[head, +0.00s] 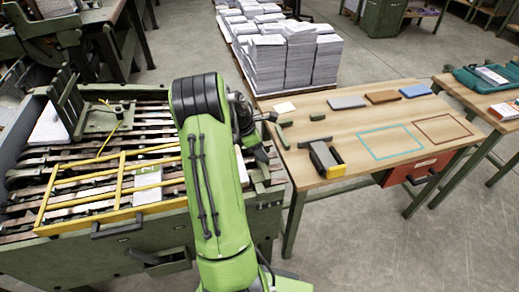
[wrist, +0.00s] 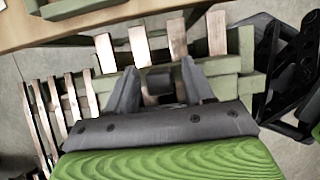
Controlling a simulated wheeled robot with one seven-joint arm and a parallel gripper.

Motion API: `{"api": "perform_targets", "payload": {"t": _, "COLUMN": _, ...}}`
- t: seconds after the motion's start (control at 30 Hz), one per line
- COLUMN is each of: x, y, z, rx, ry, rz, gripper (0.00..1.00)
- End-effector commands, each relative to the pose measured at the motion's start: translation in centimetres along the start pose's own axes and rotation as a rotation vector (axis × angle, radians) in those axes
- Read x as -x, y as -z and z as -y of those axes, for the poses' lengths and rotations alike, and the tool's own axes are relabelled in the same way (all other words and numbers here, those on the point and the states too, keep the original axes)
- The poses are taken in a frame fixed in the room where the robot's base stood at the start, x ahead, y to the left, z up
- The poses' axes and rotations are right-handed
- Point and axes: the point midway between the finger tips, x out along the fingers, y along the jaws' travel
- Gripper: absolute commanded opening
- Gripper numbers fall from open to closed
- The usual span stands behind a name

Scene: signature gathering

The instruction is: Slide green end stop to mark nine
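My gripper (head: 262,152) hangs over the right end of the slatted machine bed (head: 60,165) in the head view. In the wrist view, its two dark fingers (wrist: 162,92) stand well apart, with a dark grey block (wrist: 160,81) visible between them and clear of both. A green bar (wrist: 228,85) runs crosswise behind the fingers, with a short upright green piece (wrist: 246,48) at its right end. I cannot tell for sure which green part is the end stop. No numbered marks are legible, so mark nine cannot be made out.
A yellow frame (head: 122,170) lies across the machine bed. To the right, a wooden table (head: 340,112) holds small green bars (head: 315,142), a black-and-yellow tool (head: 325,158) and coloured blocks (head: 382,97). Paper stacks (head: 300,60) stand behind. Open floor lies at the front right.

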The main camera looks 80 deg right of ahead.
Motion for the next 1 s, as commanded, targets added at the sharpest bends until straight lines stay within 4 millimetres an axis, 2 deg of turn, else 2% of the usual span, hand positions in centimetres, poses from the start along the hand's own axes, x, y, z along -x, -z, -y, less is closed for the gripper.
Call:
{"api": "perform_targets", "payload": {"t": 0.03, "x": 0.0, "y": 0.0, "z": 0.0, "rx": 0.000, "ry": 0.000, "rz": 0.000, "gripper": 0.44}}
{"api": "perform_targets", "payload": {"t": 0.3, "x": 0.0, "y": 0.0, "z": 0.0, "rx": 0.000, "ry": 0.000, "rz": 0.000, "gripper": 0.03}}
{"api": "perform_targets", "payload": {"t": 0.33, "x": 0.0, "y": 0.0, "z": 0.0, "rx": 0.000, "ry": 0.000, "rz": 0.000, "gripper": 0.00}}
{"api": "perform_targets", "payload": {"t": 0.57, "x": 0.0, "y": -0.3, "z": 0.0, "rx": -0.002, "ry": 0.002, "rz": 0.000, "gripper": 0.00}}
{"api": "perform_targets", "payload": {"t": 0.8, "x": -1.4, "y": -4.6, "z": 0.1, "rx": -0.005, "ry": 0.004, "rz": 0.003, "gripper": 0.00}}
{"api": "perform_targets", "payload": {"t": 1.0, "x": -2.4, "y": -6.1, "z": 0.0, "rx": -0.002, "ry": 0.000, "rz": 0.002, "gripper": 0.00}}
